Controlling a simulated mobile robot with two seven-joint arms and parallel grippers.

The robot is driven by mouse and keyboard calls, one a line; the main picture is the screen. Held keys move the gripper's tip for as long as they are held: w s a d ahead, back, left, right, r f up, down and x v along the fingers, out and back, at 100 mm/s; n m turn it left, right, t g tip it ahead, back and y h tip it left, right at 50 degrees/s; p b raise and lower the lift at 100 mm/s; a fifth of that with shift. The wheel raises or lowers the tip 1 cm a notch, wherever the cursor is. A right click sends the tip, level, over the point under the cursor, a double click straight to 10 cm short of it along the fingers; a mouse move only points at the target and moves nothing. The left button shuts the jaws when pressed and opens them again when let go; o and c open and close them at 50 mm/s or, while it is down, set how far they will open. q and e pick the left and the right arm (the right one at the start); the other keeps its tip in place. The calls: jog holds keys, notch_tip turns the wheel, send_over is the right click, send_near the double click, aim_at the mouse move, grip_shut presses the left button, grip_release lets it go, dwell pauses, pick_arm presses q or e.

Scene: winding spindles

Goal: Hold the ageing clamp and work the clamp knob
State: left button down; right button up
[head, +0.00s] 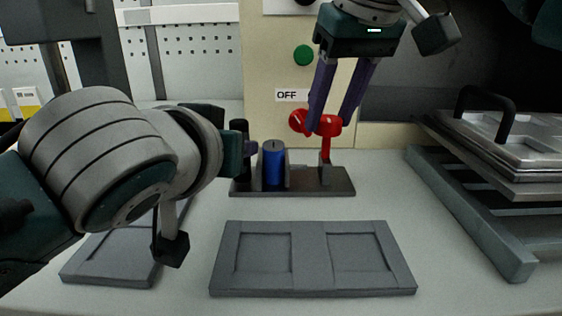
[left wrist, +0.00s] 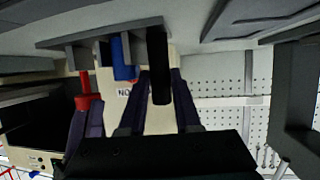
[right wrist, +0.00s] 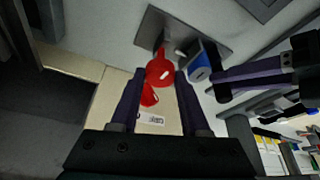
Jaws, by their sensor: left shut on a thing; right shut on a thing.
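The ageing clamp has a dark flat base (head: 310,183) with a black upright handle (head: 239,128) at its left end and a red clamp knob (head: 327,127) on a red stem at its right. A blue cylinder (head: 274,166) stands upright between the grey jaws. My left gripper (head: 247,149) is shut on the black handle, which lies between its fingers in the left wrist view (left wrist: 160,85). My right gripper (right wrist: 160,75) comes from above and is shut on the red knob, its fingers on either side. The left gripper's far finger is hidden in the head view.
A metal plate with a black handle (head: 487,100) sits on a rack at right.

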grip_shut()
jog(key=m+h, duration=0.1)
jog(key=m, duration=0.1)
jog(key=shift+a+m, duration=0.1)
jog(key=shift+m, duration=0.2)
jog(key=m+h, duration=0.1)
jog(key=m, duration=0.3)
jog(key=shift+h, duration=0.4)
jog(key=shift+d, duration=0.2)
jog(key=o, duration=1.1)
grip_release()
jog(key=shift+a+r, duration=0.1)
jog(key=shift+r, duration=3.9)
